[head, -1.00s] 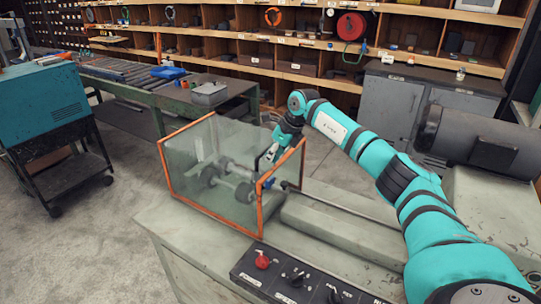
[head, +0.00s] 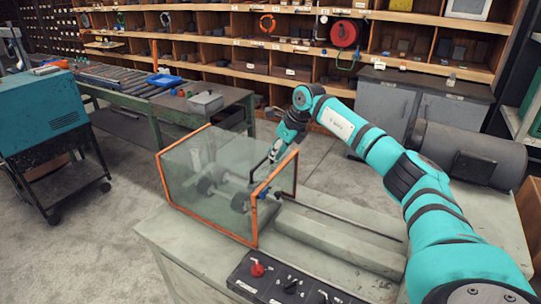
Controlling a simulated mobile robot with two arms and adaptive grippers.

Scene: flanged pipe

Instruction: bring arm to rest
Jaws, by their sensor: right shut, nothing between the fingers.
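My right arm (head: 395,165) comes in from the lower right, in teal with black bands, and bends down at its far end. My right gripper (head: 272,158) hangs at that end, at the right upper edge of the clear guard box. It is shut and empty as far as I can see. The flanged pipe (head: 212,180), grey with round flanges, lies inside the box, seen dimly through its panels. I cannot tell whether the gripper touches the box's orange frame. My left gripper is not in view.
The clear guard box (head: 225,231) has orange edges and stands on a grey-green machine bench (head: 350,256). A control panel (head: 285,283) with a red knob is at the front. A grey motor (head: 470,152) lies at right. A roller table (head: 130,85) and shelves stand behind.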

